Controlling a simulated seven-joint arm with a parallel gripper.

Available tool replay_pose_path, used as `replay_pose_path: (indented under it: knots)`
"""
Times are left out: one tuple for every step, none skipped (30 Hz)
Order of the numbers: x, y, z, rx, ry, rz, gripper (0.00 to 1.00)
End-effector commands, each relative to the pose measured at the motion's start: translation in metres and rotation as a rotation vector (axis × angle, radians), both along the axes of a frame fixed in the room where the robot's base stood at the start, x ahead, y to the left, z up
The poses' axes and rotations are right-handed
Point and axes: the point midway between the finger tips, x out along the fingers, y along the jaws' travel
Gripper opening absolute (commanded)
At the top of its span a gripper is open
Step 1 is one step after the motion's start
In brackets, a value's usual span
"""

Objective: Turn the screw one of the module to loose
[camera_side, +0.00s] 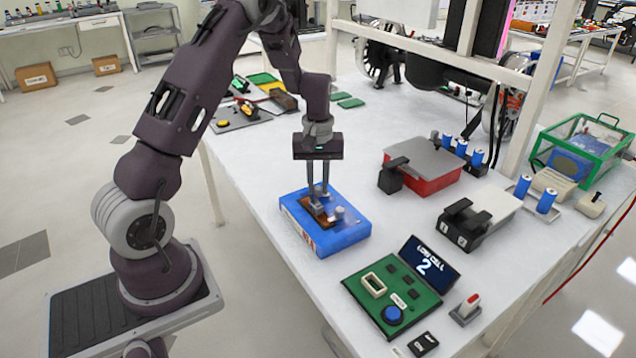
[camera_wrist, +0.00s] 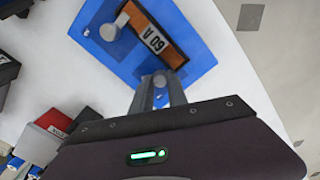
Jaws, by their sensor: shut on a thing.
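My gripper (camera_side: 318,194) points straight down over the module. In the wrist view its fingers (camera_wrist: 160,88) are shut on another grey screw at the module's other end, mostly hidden between them. I cannot read which screw is number one.
A green panel (camera_side: 407,318) with a blue button and a display (camera_side: 429,264) reading "LOW CELL 2" stands in front. A red box with a grey lid (camera_side: 436,183), a white box with black clamps (camera_side: 500,212) and blue cells (camera_side: 547,200) stand right. White table around the base is clear.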

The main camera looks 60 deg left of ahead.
Motion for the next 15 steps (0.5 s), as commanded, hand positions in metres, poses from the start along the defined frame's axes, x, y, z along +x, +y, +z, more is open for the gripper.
replay_pose_path:
  knots:
    - [0.0007, 0.0, 0.0009, 0.001, -0.003, 0.042, 0.0]
    - [0.0008, 0.0001, 0.0009, 0.001, -0.003, 0.071, 0.0]
    - [0.0006, 0.0001, 0.0009, 0.001, -0.002, 0.107, 0.0]
    - [0.0007, -0.0001, 0.0009, 0.001, -0.002, 0.133, 0.0]
    - [0.0008, -0.0002, 0.0009, 0.001, -0.003, 0.16, 0.0]
    - [0.0009, -0.0001, 0.0009, 0.001, -0.003, 0.195, 0.0]
    - [0.0008, 0.0001, 0.0009, 0.001, -0.003, 0.22, 0.0]
    - [0.0007, 0.0002, 0.0009, 0.001, -0.003, 0.244, 0.0]
    - [0.0009, 0.0001, 0.0009, 0.001, -0.003, 0.276, 0.0]
    - [0.001, -0.0001, 0.0009, 0.0, -0.002, 0.298, 0.0]
    - [0.001, -0.0001, 0.0009, 0.0, -0.002, 0.32, 0.0]
    - [0.0009, -0.0001, 0.0009, 0.001, -0.003, 0.347, 0.0]
    - [0.0009, 0.0001, 0.0009, 0.001, -0.003, 0.367, 0.0]
    - [0.0009, 0.0001, 0.0009, 0.001, -0.003, 0.386, 0.0]
    - [0.0009, 0.0, 0.0008, 0.0, -0.002, 0.409, 0.0]
